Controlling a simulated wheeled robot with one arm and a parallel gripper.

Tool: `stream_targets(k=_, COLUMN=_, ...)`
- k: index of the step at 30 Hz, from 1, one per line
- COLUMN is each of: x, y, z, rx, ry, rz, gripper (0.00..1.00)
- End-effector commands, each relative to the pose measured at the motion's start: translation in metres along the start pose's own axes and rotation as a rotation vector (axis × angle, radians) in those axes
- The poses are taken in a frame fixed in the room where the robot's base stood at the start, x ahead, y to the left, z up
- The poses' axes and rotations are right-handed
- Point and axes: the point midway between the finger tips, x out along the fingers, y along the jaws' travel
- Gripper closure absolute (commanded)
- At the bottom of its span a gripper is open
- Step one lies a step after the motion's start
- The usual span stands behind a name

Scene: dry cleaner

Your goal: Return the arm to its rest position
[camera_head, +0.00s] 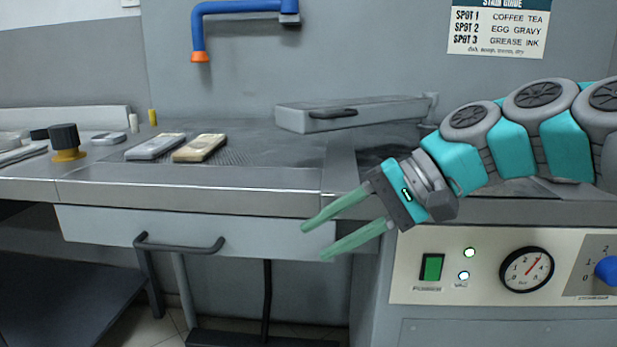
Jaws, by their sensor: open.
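My gripper (312,242) is in the middle of the view, with two green fingers apart and nothing between them. It hangs in front of the counter's front edge, pointing left and slightly down. My teal and grey arm reaches in from the right side, over the right part of the counter, and hides part of it.
On the steel counter (250,199) lie a grey brush-like block (155,147) and a tan one (200,148). A black-and-yellow knobbed item (66,142) stands left. A grey lidded box (350,113) is behind. Below are a drawer handle (178,247) and a control panel (400,280).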

Motion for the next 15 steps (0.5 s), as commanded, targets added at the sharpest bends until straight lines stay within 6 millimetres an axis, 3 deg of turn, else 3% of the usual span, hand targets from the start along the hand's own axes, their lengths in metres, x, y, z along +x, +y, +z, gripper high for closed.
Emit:
stream_targets(k=3, x=0.04, y=0.044, z=0.026, rx=-0.019, ry=-0.009, rz=0.175, gripper=0.57)
stream_targets(k=7, x=0.069, y=0.108, z=0.051, rx=-0.042, ry=-0.01, rz=0.379, gripper=0.57)
stream_targets(k=10, x=0.079, y=0.162, z=0.07, rx=-0.057, ry=-0.017, rz=0.535, gripper=0.57)
stream_targets(k=15, x=0.075, y=0.25, z=0.105, rx=-0.081, ry=-0.039, rz=0.774, gripper=0.57)
